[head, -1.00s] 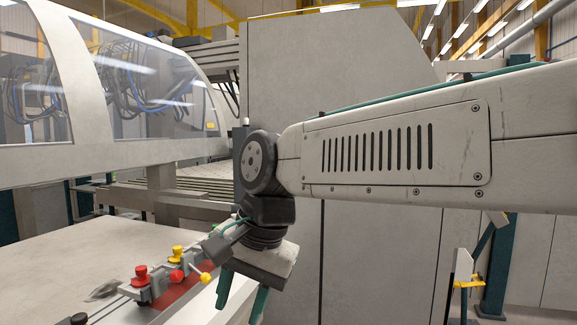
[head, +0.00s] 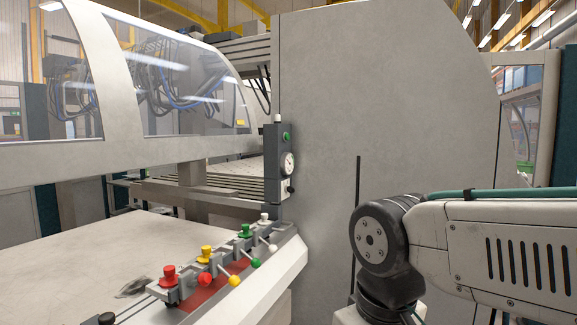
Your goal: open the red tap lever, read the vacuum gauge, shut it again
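The red tap (head: 168,276) stands at the near end of a row of taps on a rail, left of centre in the head view. Its red ball-ended lever (head: 205,279) sticks out to the right. I cannot tell whether it is open or shut. The vacuum gauge (head: 288,164) is a small round white dial on a dark grey column behind the row. Its needle is too small to read. My arm is at the lower right, and my gripper is below the frame, out of view.
Yellow (head: 205,254), green (head: 245,231) and white (head: 264,217) taps stand behind the red one, each with a ball-ended lever. A grey table (head: 70,260) lies to the left. A large grey machine housing (head: 390,90) rises behind.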

